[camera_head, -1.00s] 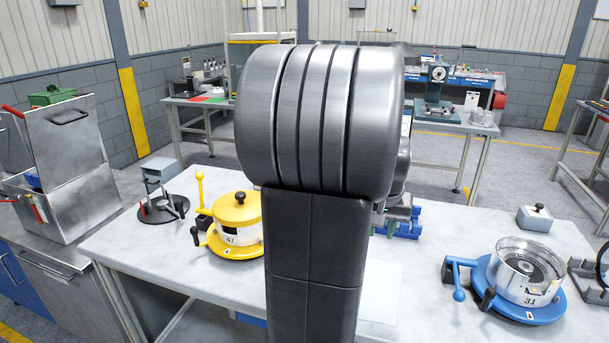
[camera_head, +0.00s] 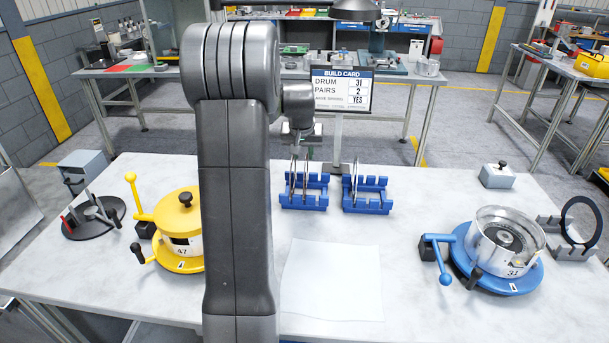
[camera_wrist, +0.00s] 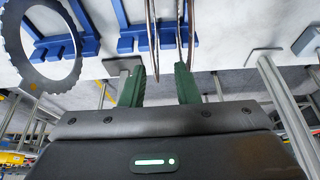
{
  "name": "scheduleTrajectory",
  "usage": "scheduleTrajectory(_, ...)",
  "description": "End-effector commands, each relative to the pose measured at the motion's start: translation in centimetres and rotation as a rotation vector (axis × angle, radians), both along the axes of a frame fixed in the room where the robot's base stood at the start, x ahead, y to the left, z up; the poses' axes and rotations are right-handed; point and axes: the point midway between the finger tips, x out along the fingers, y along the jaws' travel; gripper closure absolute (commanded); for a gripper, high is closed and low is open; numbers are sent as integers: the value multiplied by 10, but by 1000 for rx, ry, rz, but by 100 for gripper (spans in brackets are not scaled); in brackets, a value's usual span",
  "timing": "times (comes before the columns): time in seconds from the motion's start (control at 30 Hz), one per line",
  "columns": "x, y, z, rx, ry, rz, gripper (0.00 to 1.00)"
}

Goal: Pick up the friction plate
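Several thin ring plates (camera_head: 294,178) stand on edge in the left blue rack (camera_head: 304,199). In the wrist view the plates (camera_wrist: 152,35) show edge-on, and I cannot tell which is a friction plate. Another ring (camera_wrist: 46,44), grey with a toothed rim, stands at the other blue rack (camera_head: 367,207). My gripper (camera_wrist: 159,68) has two green fingers spread apart with nothing visible gripped. Its tips are close to the plates' edges, one tip near the right-hand plate. In the head view my arm and wrist partly hide the gripper above the left rack.
A build card (camera_head: 342,90) stands behind the racks, reading drum 31, pairs 2. A yellow drum (camera_head: 180,223) is left and a blue-based drum (camera_head: 497,250) right. A dark ring (camera_head: 582,219) stands at the right edge. White paper (camera_head: 332,281) lies in front of the racks.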

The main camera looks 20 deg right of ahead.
Motion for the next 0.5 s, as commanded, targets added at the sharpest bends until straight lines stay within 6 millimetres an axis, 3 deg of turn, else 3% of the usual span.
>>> scheduleTrajectory(0.17, 2, -3, -11, 1, 2, 0, 72)
scheduleTrajectory(0.5, 10, -12, -52, 0, 1, 0, 72)
